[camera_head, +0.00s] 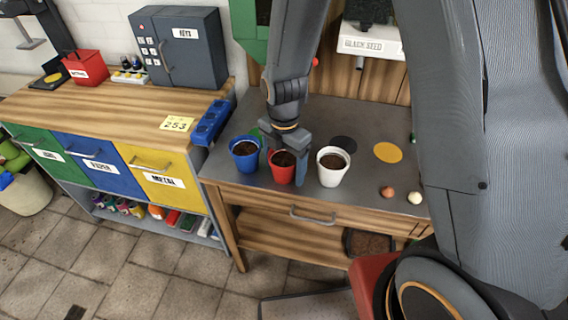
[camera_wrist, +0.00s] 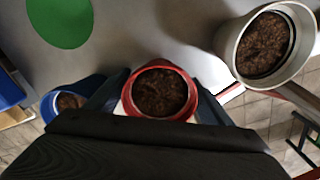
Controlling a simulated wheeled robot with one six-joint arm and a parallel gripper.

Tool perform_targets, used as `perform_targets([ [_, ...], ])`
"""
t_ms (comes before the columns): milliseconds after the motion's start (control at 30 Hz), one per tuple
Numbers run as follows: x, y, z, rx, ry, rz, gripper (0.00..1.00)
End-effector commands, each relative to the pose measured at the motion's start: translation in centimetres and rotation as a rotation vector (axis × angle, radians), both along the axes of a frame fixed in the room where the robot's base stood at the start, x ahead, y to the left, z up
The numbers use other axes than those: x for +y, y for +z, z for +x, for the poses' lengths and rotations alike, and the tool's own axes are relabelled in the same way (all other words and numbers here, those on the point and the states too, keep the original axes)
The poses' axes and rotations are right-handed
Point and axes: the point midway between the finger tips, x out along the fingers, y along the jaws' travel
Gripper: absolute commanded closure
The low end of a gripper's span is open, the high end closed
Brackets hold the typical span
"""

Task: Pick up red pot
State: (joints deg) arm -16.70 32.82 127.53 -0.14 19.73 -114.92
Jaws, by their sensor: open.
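The red pot (camera_head: 281,174), filled with dark soil, stands upright near the front edge of the grey bench top, between a blue pot (camera_head: 244,154) and a white pot (camera_head: 332,167). My gripper (camera_head: 286,152) points down at the red pot from above and behind it. In the wrist view the red pot (camera_wrist: 159,92) sits between the two dark fingers, one on each side. The jaws are open, with the fingers close to the pot's sides. I cannot tell whether they touch it. The gripper body hides the pot's lower part in the wrist view.
The blue pot (camera_wrist: 66,103) is close beside the left finger; the white pot (camera_wrist: 266,46) stands farther right. A green disc (camera_wrist: 60,20), a black disc (camera_head: 343,144) and a yellow disc (camera_head: 388,152) lie flat on the bench. Two small balls (camera_head: 387,191) lie near the right front edge.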

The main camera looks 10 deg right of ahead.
Motion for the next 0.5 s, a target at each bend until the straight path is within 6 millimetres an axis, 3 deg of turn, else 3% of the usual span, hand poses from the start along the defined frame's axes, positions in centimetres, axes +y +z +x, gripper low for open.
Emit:
perform_targets([
  [33,-0.01,0.01,0.01,0.0,0.0,0.0,0.25],
  [233,0.0,0.02,0.0,0.0,0.0,0.0,0.59],
  [500,0.01,0.09,0.02,0.0,0.0,0.0,0.61],
])
